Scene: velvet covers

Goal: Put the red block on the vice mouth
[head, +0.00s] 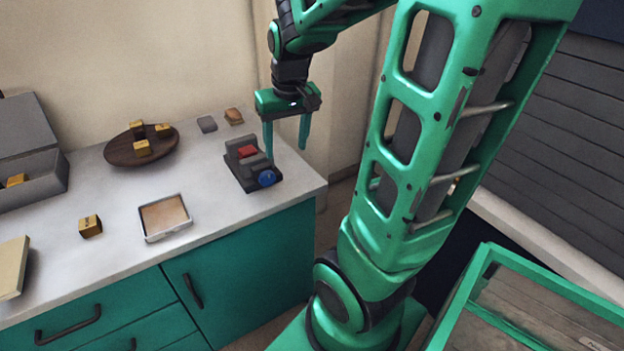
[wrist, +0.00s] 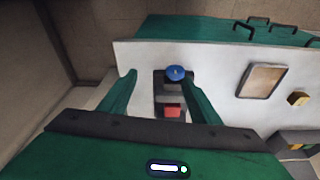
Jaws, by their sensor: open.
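The red block (head: 248,152) sits on the dark grey vice (head: 240,174), at its mouth between the jaws. The vice has a blue knob (head: 267,178) on its front end and stands near the right end of the counter. My gripper (head: 287,148) is open and empty, fingers pointing down, just right of the vice and above it. In the wrist view the red block (wrist: 172,112) and the vice (wrist: 160,88) show between the two green fingers, partly hidden by the gripper body. I see no finger touching the block.
A brown round plate (head: 118,152) holds several gold blocks. A gold block (head: 91,227) and a shallow tray (head: 150,232) lie on the counter (head: 110,255). A grey box (head: 50,180) stands at the left. Two small pieces lie behind the vice. The counter's right edge is close to the vice.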

